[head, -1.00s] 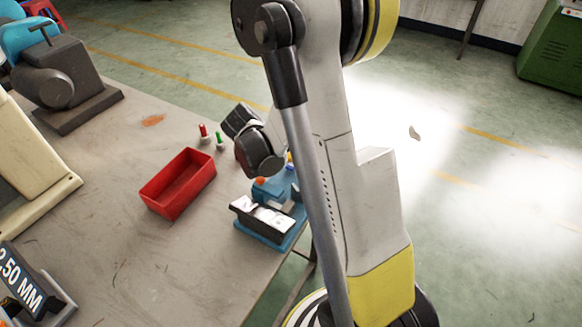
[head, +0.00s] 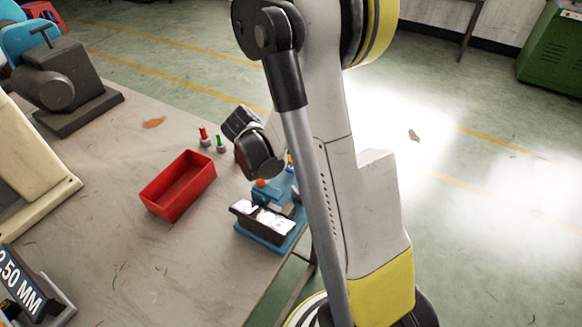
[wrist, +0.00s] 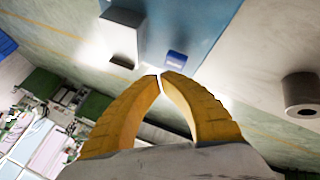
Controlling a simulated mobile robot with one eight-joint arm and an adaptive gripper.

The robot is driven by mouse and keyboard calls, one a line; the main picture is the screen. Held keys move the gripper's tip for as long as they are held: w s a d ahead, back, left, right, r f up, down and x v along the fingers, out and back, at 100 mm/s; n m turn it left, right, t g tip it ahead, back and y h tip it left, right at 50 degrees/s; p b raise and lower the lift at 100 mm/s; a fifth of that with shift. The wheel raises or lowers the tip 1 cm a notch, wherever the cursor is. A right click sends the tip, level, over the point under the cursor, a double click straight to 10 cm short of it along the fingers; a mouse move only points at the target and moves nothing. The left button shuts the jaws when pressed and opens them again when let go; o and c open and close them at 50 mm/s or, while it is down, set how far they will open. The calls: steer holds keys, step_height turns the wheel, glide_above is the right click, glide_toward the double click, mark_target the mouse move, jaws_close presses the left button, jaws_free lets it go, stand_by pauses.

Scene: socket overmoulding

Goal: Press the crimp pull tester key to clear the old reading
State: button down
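The crimp pull tester is the blue-based device (head: 262,240) at the right edge of the table in the head view. Its front plate is dark, with pale panels too small to read. In the wrist view a blue surface (wrist: 190,22) carries a small dark-blue key (wrist: 175,60). My gripper (wrist: 160,76) has yellow fingers with their tips together and nothing between them. The tips appear just beside the key's lower left; I cannot tell whether they touch it. In the head view the dark end of my arm hangs over the tester's back, and the fingers are hidden.
A red open bin (head: 178,186) stands left of the tester. One red and one green small upright part (head: 220,143) stand behind it. A grey block (wrist: 120,40) and a grey cylinder (wrist: 302,93) flank the key in the wrist view.

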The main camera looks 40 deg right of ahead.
mark_target(293, 166)
steer(key=shift+f, duration=0.1)
steer(key=shift+f+b, duration=0.3)
steer(key=shift+b, duration=0.15)
steer(key=shift+f, duration=0.5)
stand_by(0.6)
steer(key=shift+s+f, duration=0.2)
steer(key=shift+f, duration=0.15)
stand_by(0.6)
steer(key=shift+w+a+r+p, duration=0.2)
steer(key=shift+w+r+p, duration=0.3)
steer(key=shift+r, duration=0.3)
steer(key=shift+s+r, duration=0.1)
steer(key=shift+r, duration=0.05)
steer(key=shift+d+r, duration=0.1)
steer(key=shift+r+p, duration=1.85)
steer(key=shift+r, duration=0.6)
